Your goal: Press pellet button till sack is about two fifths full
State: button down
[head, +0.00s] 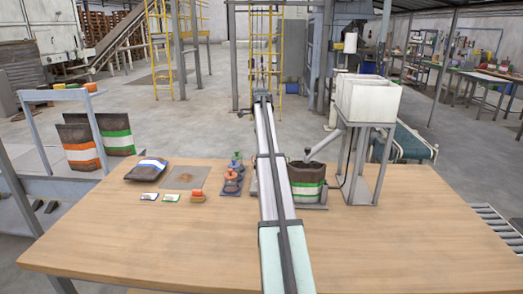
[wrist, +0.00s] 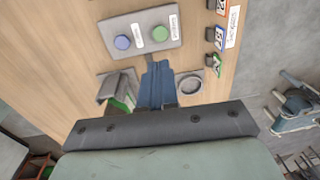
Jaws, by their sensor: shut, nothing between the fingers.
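The open sack (head: 307,173), brown with a green and white band, stands upright under the spout (head: 327,144). Its inside looks dark and I cannot tell the fill level. In the wrist view a grey button panel (wrist: 112,27) carries a blue button (wrist: 123,42) and a green button (wrist: 158,33), each beside a small white label I cannot read. My gripper (wrist: 158,65) is shut and empty, its tips close to the panel's edge near the green button; contact is not visible. In the head view my arm hides the panel and gripper.
White hoppers (head: 367,98) stand on a metal frame at the table's right. Left of my arm are orange and blue knobbed items (head: 232,178), several small cards (head: 171,198) and a lying sack (head: 147,170). The table's (head: 130,240) front is clear.

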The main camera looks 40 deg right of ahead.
jog(key=f, duration=1.2)
jog(key=shift+w+d+f, duration=0.25)
jog(key=shift+d+f, duration=0.1)
jog(key=shift+f, duration=0.05)
jog(key=shift+f, duration=0.9)
jog(key=shift+s+a+f, duration=0.1)
jog(key=shift+f, duration=0.05)
dwell(5.3)
